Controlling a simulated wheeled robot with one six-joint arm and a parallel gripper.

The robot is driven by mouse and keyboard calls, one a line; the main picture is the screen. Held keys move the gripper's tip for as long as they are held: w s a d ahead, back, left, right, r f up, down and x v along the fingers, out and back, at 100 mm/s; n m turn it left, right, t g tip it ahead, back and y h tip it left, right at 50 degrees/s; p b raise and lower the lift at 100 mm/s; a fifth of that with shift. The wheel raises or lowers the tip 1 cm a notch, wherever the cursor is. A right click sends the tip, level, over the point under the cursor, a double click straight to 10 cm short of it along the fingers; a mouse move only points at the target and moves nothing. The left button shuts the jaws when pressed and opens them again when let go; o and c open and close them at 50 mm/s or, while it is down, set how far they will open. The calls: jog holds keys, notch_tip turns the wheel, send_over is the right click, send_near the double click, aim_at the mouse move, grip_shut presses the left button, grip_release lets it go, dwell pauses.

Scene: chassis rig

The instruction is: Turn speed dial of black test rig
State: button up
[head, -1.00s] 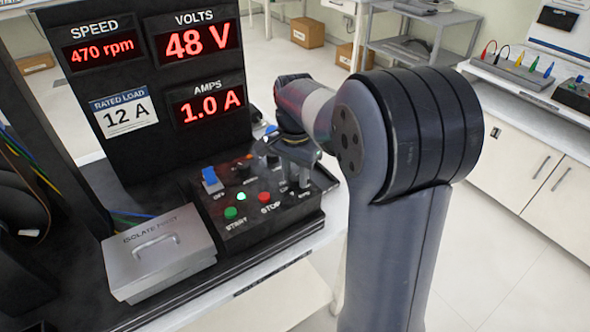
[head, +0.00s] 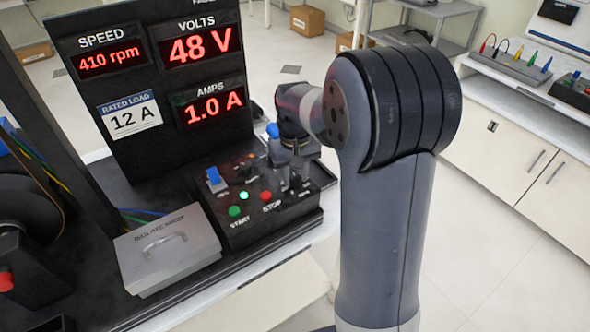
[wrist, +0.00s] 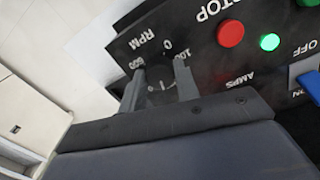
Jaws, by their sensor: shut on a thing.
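The black test rig has a control box (head: 235,222) with a green START button (head: 234,211), a red STOP button (head: 266,196), a lit green lamp (head: 244,196) and a blue switch (head: 215,178). The speed dial (wrist: 160,84) is a dark round knob with a white mark, under the RPM lettering, in the wrist view. My gripper (wrist: 158,76) is shut on the dial, one finger on each side. In the head view my gripper (head: 292,180) is over the box's right end and hides the dial. The speed display (head: 109,58) reads 410 rpm.
Other displays read 48 V (head: 199,46) and 1.0 A (head: 212,107); a rated load label (head: 130,116) says 12 A. A grey lidded box (head: 165,255) stands left of the control box. Cabinets (head: 530,160) line the right, with open floor between.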

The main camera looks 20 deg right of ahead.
aim_at(295, 176)
jog(key=shift+n+p, duration=0.3)
jog(key=shift+n, duration=0.9)
jog(key=o, duration=1)
notch_tip(295, 176, up, 11)
jog(key=shift+f+p, duration=0.1)
jog(key=shift+p, duration=0.2)
jog(key=shift+f, duration=0.1)
notch_tip(295, 176, down, 11)
jog(key=shift+r+b, duration=0.1)
jog(key=shift+b, duration=0.2)
jog(key=shift+r, duration=0.1)
